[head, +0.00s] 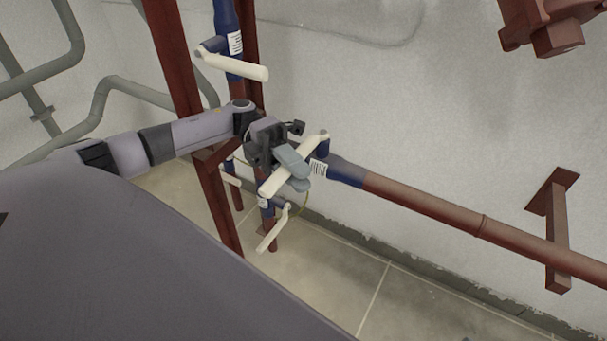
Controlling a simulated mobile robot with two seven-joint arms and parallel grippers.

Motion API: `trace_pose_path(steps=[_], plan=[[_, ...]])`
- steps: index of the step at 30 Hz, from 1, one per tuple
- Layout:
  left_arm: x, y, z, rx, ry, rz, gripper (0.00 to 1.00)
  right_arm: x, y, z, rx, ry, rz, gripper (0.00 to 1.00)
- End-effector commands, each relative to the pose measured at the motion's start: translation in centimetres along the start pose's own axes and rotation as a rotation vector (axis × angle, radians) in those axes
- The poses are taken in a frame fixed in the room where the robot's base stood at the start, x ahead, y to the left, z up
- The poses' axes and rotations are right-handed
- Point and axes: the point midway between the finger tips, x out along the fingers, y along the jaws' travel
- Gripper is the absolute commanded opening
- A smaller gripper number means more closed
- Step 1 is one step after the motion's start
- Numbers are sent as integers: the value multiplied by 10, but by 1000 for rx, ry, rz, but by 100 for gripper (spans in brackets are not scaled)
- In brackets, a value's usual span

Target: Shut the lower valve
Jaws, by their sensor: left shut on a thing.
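My left gripper (293,165) is shut on the cream lever handle (273,184) of the blue valve (341,170) at the left end of a horizontal red-brown pipe. This handle slants from upper right to lower left, across the pipe, and the fingers cover its middle. Below it, another cream lever (272,230) sits on a blue valve on a vertical pipe. A further cream lever (229,175) shows behind the frame post. High up, a blue valve (228,18) on a vertical pipe has a cream lever (235,65). My right gripper is not in view.
Red-brown frame posts (177,60) stand just left of the valves, close to my left arm. The horizontal pipe (430,206) runs right to a wall bracket (557,225). Grey-green pipes (100,100) are at the far left. The floor (335,285) below is clear.

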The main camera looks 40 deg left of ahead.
Motion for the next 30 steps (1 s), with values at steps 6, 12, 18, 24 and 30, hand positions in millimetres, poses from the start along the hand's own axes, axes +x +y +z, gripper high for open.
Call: trace_pose_path(steps=[6,12,18,24,30], plan=[[-2,0,-1,-2,3,3,0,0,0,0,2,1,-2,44],[-2,0,-1,-1,2,3,42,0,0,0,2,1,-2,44],[-1,0,-1,0,2,2,44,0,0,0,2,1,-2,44],[-1,0,-1,1,2,1,44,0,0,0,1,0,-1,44],[0,0,0,1,2,0,44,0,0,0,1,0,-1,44]])
